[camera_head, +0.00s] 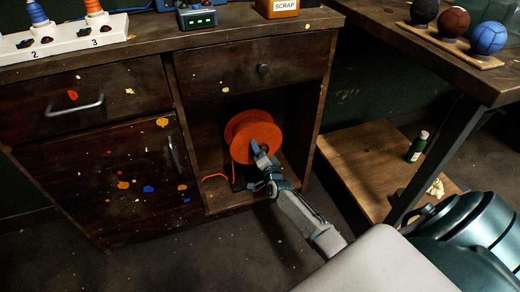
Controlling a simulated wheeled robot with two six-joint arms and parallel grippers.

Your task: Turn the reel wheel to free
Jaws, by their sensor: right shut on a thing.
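The orange reel wheel (249,127) stands in the open cubby of the dark wooden cabinet. My right gripper (258,152) reaches into the cubby and is at the lower front of the wheel. It is shut on the wheel, though its fingertips are small and partly blend into the wheel's face. A short orange cord end (213,177) shows at the lower left of the wheel. The wheel's lower part is partly hidden by my gripper. My left gripper does not show.
The cubby's side walls and the drawer (262,70) above enclose the wheel closely. A low wooden shelf (360,160) with a green bottle (417,147) is to the right. Several balls sit on a rack (452,46) on the right table. Open floor lies in front.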

